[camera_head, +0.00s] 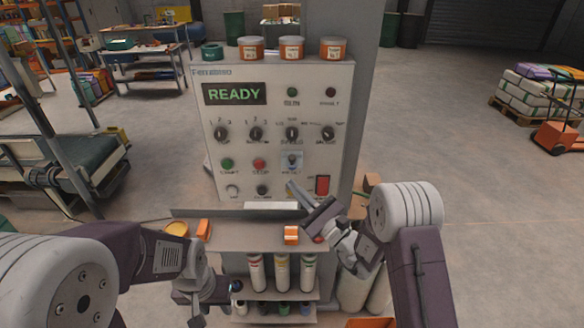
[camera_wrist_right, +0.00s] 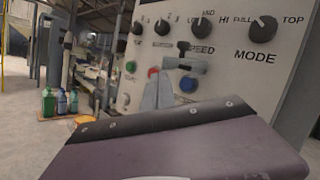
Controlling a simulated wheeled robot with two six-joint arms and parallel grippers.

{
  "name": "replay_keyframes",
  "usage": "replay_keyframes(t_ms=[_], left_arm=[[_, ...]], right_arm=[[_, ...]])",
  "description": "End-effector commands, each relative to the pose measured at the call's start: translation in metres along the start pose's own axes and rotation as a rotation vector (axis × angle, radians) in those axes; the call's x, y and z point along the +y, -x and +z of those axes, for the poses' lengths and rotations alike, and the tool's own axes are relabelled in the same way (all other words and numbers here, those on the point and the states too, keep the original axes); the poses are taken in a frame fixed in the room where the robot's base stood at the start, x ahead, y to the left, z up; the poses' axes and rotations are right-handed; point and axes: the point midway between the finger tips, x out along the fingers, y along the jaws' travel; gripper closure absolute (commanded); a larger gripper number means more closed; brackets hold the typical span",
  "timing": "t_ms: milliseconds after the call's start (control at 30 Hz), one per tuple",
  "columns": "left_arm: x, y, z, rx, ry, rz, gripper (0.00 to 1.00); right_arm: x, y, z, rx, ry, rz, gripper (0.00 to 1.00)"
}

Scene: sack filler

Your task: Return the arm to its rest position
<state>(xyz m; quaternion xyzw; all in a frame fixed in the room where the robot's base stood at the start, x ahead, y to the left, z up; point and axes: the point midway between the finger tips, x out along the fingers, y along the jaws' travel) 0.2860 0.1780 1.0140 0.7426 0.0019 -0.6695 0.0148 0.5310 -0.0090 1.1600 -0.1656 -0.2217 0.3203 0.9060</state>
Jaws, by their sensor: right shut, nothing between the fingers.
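My right gripper (camera_head: 296,192) is shut and empty, its tips in front of the lower part of the control panel (camera_head: 240,120), just below the blue reset button (camera_head: 291,161). I cannot tell whether it touches the panel. In the right wrist view its grey fingers (camera_wrist_right: 158,93) point at the panel, left of the blue button (camera_wrist_right: 189,84). The display (camera_head: 234,93) reads READY. My left gripper (camera_head: 197,308) hangs low at the left of the stand, partly cut off by the bottom edge; its jaws are unclear.
Orange-and-white tubs (camera_head: 291,49) stand on top of the panel. A conveyor (camera_head: 60,165) is at the left.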

Motion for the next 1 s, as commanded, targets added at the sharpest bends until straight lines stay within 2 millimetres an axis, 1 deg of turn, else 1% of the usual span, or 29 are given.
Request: replay_keyframes(t_ms=[467,533,567,600,667,700,733,767,800,833,867,900,967,1000], left_arm=[[0.0,0.0,0.0,0.0,0.0,0.0,0.64],[0.0,0.0,0.0,0.0,0.0,0.0,0.64],[0.0,0.0,0.0,0.0,0.0,0.0,0.64],[0.0,0.0,0.0,0.0,0.0,0.0,0.64],[0.0,0.0,0.0,0.0,0.0,0.0,0.64],[0.0,0.0,0.0,0.0,0.0,0.0,0.64],[0.0,0.0,0.0,0.0,0.0,0.0,0.64],[0.0,0.0,0.0,0.0,0.0,0.0,0.64],[0.0,0.0,0.0,0.0,0.0,0.0,0.64],[0.0,0.0,0.0,0.0,0.0,0.0,0.64],[0.0,0.0,0.0,0.0,0.0,0.0,0.64],[0.0,0.0,0.0,0.0,0.0,0.0,0.64],[0.0,0.0,0.0,0.0,0.0,0.0,0.64],[0.0,0.0,0.0,0.0,0.0,0.0,0.64]], right_arm=[[0.0,0.0,0.0,0.0,0.0,0.0,1.0],[0.003,0.0,0.001,0.0,-0.003,0.013,1.0],[0.007,-0.001,0.004,-0.001,-0.008,0.038,1.0],[0.019,-0.001,0.009,-0.001,-0.018,0.094,1.0],[0.049,0.004,0.021,0.002,-0.035,0.242,1.0],[0.076,0.013,0.031,0.01,-0.041,0.376,1.0],[0.098,0.024,0.038,0.019,-0.036,0.491,1.0],[0.12,0.039,0.045,0.034,-0.025,0.61,1.0],[0.146,0.065,0.051,0.057,0.006,0.77,1.0],[0.162,0.086,0.053,0.076,0.039,0.888,1.0],[0.175,0.11,0.053,0.098,0.079,1.001,1.0],[0.187,0.143,0.052,0.129,0.148,1.147,1.0],[0.194,0.194,0.043,0.18,0.279,1.352,1.0],[0.189,0.226,0.034,0.216,0.386,1.476,1.0]])
